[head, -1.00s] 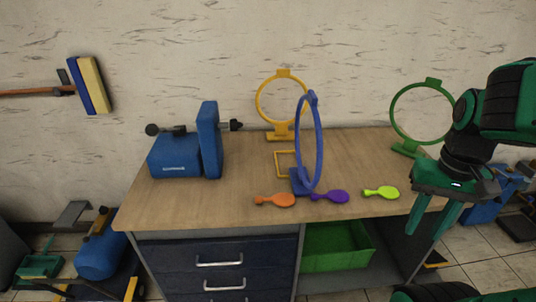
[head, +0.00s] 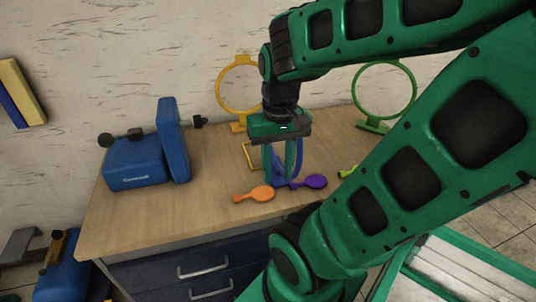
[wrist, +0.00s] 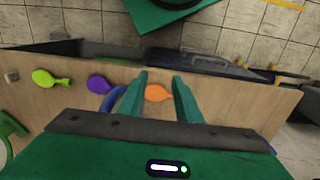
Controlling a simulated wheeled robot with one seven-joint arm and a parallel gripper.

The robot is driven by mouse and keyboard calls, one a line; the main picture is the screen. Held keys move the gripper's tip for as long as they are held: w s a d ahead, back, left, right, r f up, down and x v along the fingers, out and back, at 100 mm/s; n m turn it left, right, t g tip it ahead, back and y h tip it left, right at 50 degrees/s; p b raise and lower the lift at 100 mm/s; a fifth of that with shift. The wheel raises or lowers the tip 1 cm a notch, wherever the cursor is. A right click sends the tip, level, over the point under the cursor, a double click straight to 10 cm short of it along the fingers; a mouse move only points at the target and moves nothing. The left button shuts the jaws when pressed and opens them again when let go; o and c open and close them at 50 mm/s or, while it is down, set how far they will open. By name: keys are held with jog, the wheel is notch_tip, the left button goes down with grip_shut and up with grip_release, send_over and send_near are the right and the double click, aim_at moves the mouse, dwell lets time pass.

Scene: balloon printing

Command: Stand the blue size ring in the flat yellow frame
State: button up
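The blue size ring (head: 299,160) stands on the workbench, mostly hidden behind my gripper in the head view. A small arc of it shows in the wrist view (wrist: 115,96), just left of the left finger. The flat yellow frame (head: 248,153) lies on the bench left of the ring, partly hidden by my gripper. My gripper (head: 279,172) points down in front of the ring. In the wrist view its fingers (wrist: 159,80) are apart with nothing held between them. I cannot tell whether a finger touches the ring.
Orange (head: 256,194), purple (head: 310,182) and lime (head: 347,171) balloons lie along the front of the bench. A yellow ring (head: 224,100) and a green ring (head: 362,98) stand at the back. A blue machine (head: 135,165) stands at the left.

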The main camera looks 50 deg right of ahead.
jog(key=shift+o, duration=0.6)
jog(key=shift+s+d, duration=0.1)
jog(key=shift+s, duration=0.05)
jog(key=w+a+r+n+t, duration=0.2)
jog(key=w+a+r, duration=0.15)
jog(key=w, duration=0.55)
jog(key=w+a+r+n+t, duration=0.2)
jog(key=w+a+r+n, duration=0.15)
jog(key=w, duration=0.55)
jog(key=s+d+r+m+g, duration=0.2)
jog(key=d+r+m, duration=0.1)
jog(key=d+r, duration=0.75)
jog(key=s+d+r+m+g, duration=0.25)
jog(key=d+r, duration=0.45)
jog(key=d, duration=0.6)
jog(key=shift+t, duration=0.35)
jog(key=f, duration=0.5)
jog(key=shift+a+f, duration=0.1)
jog(key=shift+a, duration=0.1)
jog(key=shift+s+f, duration=0.15)
jog(key=shift+f, duration=1.15)
jog(key=shift+s+f, duration=0.1)
jog(key=shift+f, duration=1.2)
